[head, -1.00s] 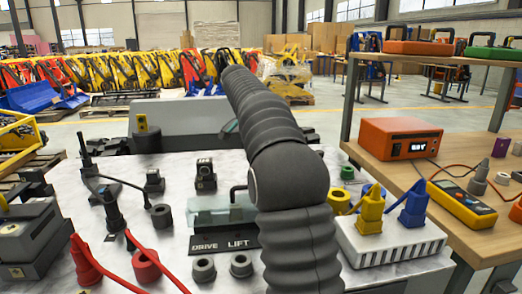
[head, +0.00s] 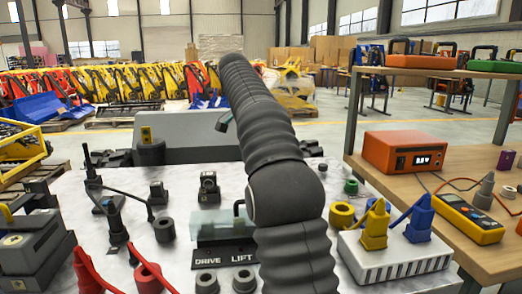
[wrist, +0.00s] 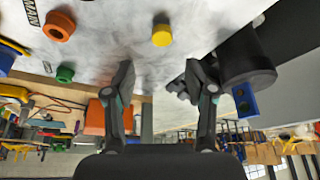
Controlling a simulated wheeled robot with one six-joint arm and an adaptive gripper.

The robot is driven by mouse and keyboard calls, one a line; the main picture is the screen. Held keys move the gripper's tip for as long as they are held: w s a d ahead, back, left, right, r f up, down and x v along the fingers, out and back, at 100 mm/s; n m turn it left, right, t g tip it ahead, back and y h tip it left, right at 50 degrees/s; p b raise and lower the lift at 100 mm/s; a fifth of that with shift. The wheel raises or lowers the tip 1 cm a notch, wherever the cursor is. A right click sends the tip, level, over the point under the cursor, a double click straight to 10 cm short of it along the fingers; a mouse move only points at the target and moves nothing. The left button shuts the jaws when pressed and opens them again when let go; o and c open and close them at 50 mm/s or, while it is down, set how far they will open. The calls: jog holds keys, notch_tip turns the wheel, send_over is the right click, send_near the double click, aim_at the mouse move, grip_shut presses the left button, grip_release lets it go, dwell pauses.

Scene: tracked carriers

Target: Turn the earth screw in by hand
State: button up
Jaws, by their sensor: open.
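In the wrist view my gripper (wrist: 160,85) is open, its two dark fingers apart with nothing between them. A yellow knob (wrist: 162,36) lies beyond the fingertips on the pale marbled top, apart from them. I cannot tell for sure which piece is the earth screw. In the head view my ribbed arm reaches up and away over the bench, and my gripper cannot be made out there. The bench top (head: 185,262) carries a block marked DRIVE and LIFT (head: 222,256), partly hidden by my arm.
A yellow ring (head: 341,215) and a green piece (head: 351,187) stand right of my arm, near a white ribbed box (head: 395,262) with yellow and blue plugs. Leads and dark sockets crowd the left. A wooden bench at right holds an orange meter (head: 402,151).

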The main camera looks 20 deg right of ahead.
jog(key=s+d+r+n+t+y, duration=0.2)
jog(key=s+d+r+n+y, duration=0.25)
jog(key=d, duration=0.45)
jog(key=a+r+n+t+y, duration=0.1)
jog(key=a+n, duration=0.4)
jog(key=n, duration=0.8)
jog(key=shift+n, duration=0.35)
jog(key=x, duration=1.3)
jog(key=shift+w+d+f, duration=0.1)
jog(key=shift+w+f, duration=0.05)
jog(key=shift+f, duration=0.1)
grip_shut()
